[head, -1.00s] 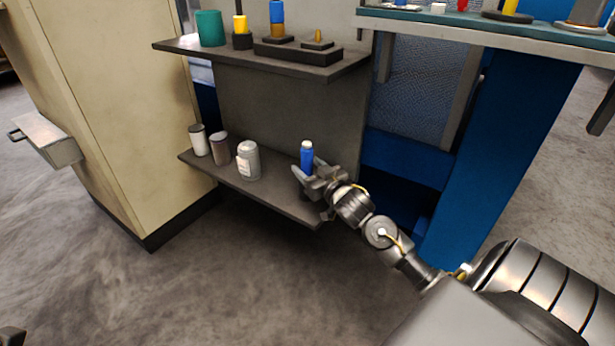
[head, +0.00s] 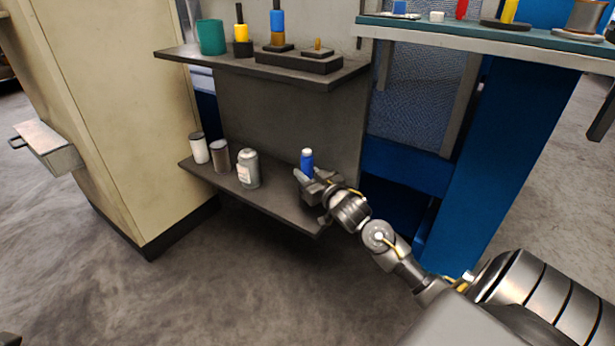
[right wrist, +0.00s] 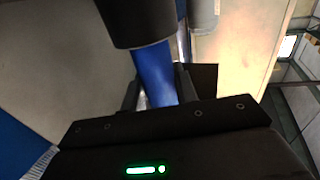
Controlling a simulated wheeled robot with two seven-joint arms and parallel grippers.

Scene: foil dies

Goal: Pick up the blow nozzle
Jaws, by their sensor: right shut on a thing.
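The blow nozzle appears as a small upright blue cylinder (head: 307,161) with a pale top, at the right end of the lower grey shelf. My right gripper (head: 308,177) is shut on it. In the right wrist view the blue body (right wrist: 156,72) lies between the two dark fingers (right wrist: 157,88). The gripper hides its lower part in the head view, so I cannot tell whether it touches the shelf. My left gripper is not in view.
The lower shelf (head: 275,206) also holds a grey-white bottle (head: 248,169), a brown canister (head: 220,157) and a white canister (head: 199,148), left of my gripper. The upper shelf (head: 180,53) holds a green cup (head: 211,37) and tools. A blue bench frame (head: 480,170) stands at right.

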